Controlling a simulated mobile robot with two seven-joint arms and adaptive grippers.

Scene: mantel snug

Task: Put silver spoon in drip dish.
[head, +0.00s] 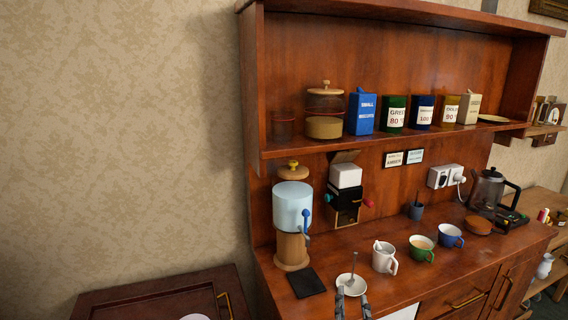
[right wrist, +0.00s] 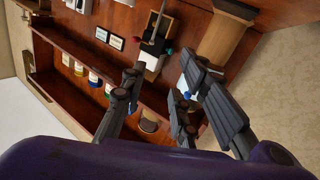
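A thin silver spoon (head: 353,265) stands nearly upright over a small white dish (head: 342,280) at the front of the wooden counter. Whether it touches the dish is unclear. A thin grey rod, likely this spoon (right wrist: 157,22), shows at the top of the right wrist view. Another pale handle (head: 378,245) sticks out of the white mug to the right. My right gripper (head: 352,298) is at the dish's near side, its fingers apart. In the right wrist view the gripper (right wrist: 160,82) also has a gap between its fingers and nothing clasped. My left gripper is out of view.
A white mug (head: 384,262), green cup (head: 422,254) and blue cup (head: 450,238) stand right of the dish. A shelf (head: 400,137) with canisters overhangs the counter.

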